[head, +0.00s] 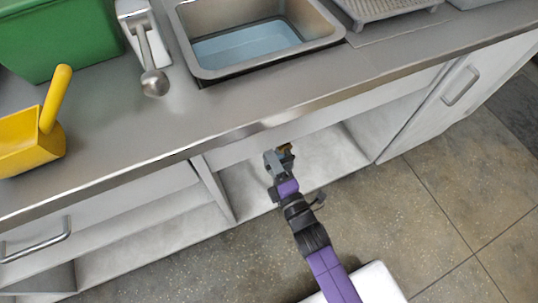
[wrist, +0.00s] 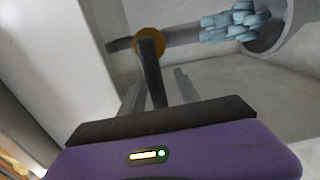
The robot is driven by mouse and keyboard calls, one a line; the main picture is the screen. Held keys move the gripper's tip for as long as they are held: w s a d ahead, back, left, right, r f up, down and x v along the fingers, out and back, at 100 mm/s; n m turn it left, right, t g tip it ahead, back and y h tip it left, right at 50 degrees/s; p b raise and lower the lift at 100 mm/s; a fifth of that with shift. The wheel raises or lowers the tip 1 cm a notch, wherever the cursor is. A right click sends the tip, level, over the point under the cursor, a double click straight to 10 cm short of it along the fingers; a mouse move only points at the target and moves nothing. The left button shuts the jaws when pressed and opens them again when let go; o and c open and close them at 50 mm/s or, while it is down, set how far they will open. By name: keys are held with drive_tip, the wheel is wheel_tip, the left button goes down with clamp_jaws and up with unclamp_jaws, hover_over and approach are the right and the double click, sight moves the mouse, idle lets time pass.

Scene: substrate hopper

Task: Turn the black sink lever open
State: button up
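The black lever (wrist: 151,68) shows in the wrist view. It runs from an orange-brown ring (wrist: 150,33) on a grey pipe (wrist: 185,35) down towards my gripper (wrist: 159,78). My gripper's two grey fingers are apart, one on each side of the lever in the picture. I cannot tell whether either finger touches it. In the head view my gripper (head: 276,160) reaches into the open cabinet under the sink (head: 318,52). A bit of the orange-brown fitting (head: 285,150) shows beside it. The lever is not clear in the head view.
A round grey opening (wrist: 283,30) with light-blue lumps (wrist: 232,24) lies right of the lever. A pale cabinet wall (wrist: 105,35) stands close on the left. The counter edge (head: 270,122) is above my arm. A yellow scoop (head: 38,140) and green bin (head: 60,38) stand on the counter.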

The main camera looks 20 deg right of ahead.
drive_tip(key=s, duration=0.7)
drive_tip(key=shift+s+p, duration=0.25)
drive_tip(key=shift+p, duration=0.1)
drive_tip(key=s+d+r+m+g, duration=0.2)
drive_tip(key=s+r+m, duration=0.7)
drive_tip(key=s, duration=0.2)
drive_tip(key=s+d+r+m+g, duration=0.1)
drive_tip(key=s+d+r+m, duration=0.1)
drive_tip(key=s+r+m, duration=0.85)
wheel_tip(320, 180, up, 12)
drive_tip(key=n+p, duration=0.1)
drive_tip(key=p, duration=1.4)
drive_tip(key=shift+s+d, duration=0.15)
drive_tip(key=shift+s, duration=0.25)
